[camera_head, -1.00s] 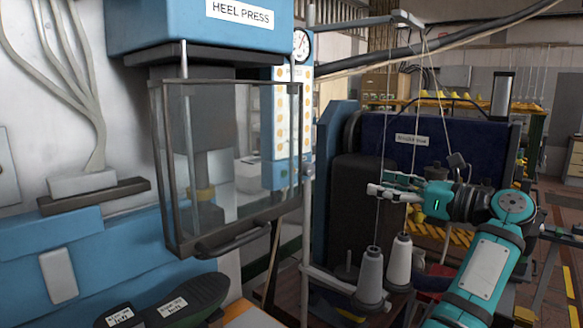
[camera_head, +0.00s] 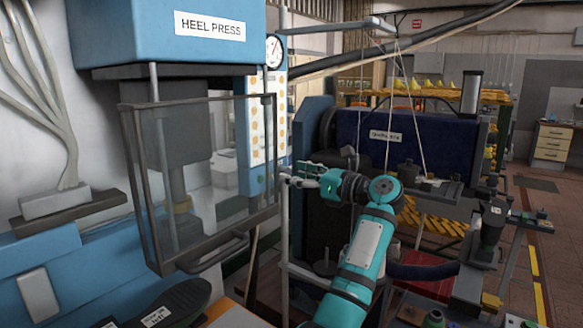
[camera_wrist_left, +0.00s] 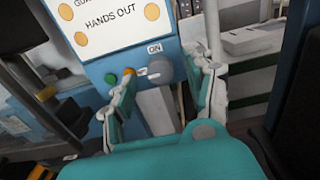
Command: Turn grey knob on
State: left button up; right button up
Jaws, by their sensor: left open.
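The grey knob (camera_wrist_left: 160,68) is in the left wrist view, on the lower part of a blue control panel (camera_wrist_left: 92,72), beside a white label that reads ON. My left gripper (camera_wrist_left: 162,76) is open, with one finger on each side of the knob in that view. I cannot tell whether either finger touches it. In the head view my left gripper (camera_head: 289,175) is by the lower end of the panel (camera_head: 255,175). The knob is too small to make out there. My right gripper is not in view.
A green button (camera_wrist_left: 111,78) and an orange button (camera_wrist_left: 129,72) sit left of the knob. The heel press (camera_head: 165,35) with its clear guard (camera_head: 195,165) and handle stands left of my gripper. A thin grey post stands close to my arm.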

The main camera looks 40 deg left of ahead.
pick_arm(q)
jog(key=shift+s+a, duration=0.1)
jog(key=shift+a, duration=0.8)
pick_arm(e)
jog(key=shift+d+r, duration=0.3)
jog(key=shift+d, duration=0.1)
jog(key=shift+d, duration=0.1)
pick_arm(q)
jog(key=shift+c, duration=0.3)
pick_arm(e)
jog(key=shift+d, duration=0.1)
pick_arm(q)
jog(key=shift+c, duration=1)
grip_shut()
